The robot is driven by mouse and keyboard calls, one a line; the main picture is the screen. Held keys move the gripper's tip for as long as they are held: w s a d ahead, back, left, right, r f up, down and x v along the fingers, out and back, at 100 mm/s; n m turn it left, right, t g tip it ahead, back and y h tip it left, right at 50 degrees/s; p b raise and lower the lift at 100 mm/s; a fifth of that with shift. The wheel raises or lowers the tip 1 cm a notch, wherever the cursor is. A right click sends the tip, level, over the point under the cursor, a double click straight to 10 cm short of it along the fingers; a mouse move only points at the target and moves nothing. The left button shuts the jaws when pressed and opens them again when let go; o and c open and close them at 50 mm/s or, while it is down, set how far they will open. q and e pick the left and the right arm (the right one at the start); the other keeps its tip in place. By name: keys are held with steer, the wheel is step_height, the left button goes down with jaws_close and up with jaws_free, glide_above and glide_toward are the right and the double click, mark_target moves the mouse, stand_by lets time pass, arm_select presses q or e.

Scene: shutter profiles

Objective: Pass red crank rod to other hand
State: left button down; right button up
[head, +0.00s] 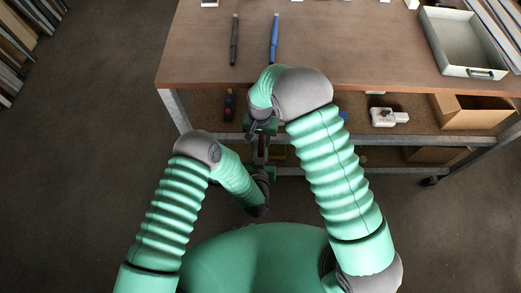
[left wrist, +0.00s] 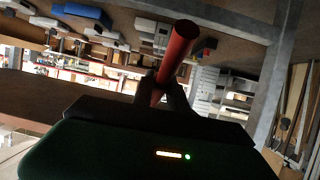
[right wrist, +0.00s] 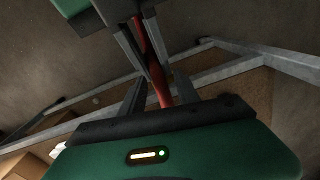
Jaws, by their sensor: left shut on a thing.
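The red crank rod (head: 262,147) shows between my two grippers, in front of the table. My left gripper (head: 262,162) is below it in the head view. In the left wrist view the rod (left wrist: 176,54) rises from between the left fingers, which are shut on it. My right gripper (head: 262,134) is above, facing the left one. In the right wrist view its fingers (right wrist: 160,88) stand apart on both sides of the rod (right wrist: 149,46). I cannot see them touching it. The rod's gripped part is hidden by the left fingers.
The wooden table (head: 350,50) is beyond my arms, with a dark rod (head: 235,40) and a blue rod (head: 274,38) on it. A white tray (head: 462,42) is at the right. A lower shelf holds a cardboard box (head: 470,112) and a white device (head: 388,117).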

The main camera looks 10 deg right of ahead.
mark_target(262, 143)
steer(key=shift+o, duration=0.2)
steer(key=shift+r, duration=0.1)
step_height(262, 143, up, 12)
steer(key=s+d+r+n+t, duration=0.1)
steer(key=s+d, duration=0.3)
steer(key=s, duration=0.4)
steer(key=s+d+r+n+t, duration=0.1)
steer(key=s+d+r+n, duration=0.2)
steer(key=s, duration=0.6)
steer(key=shift+s+d+r+n+t, duration=0.2)
steer(key=shift+d+n+t, duration=0.1)
steer(key=shift+d, duration=0.3)
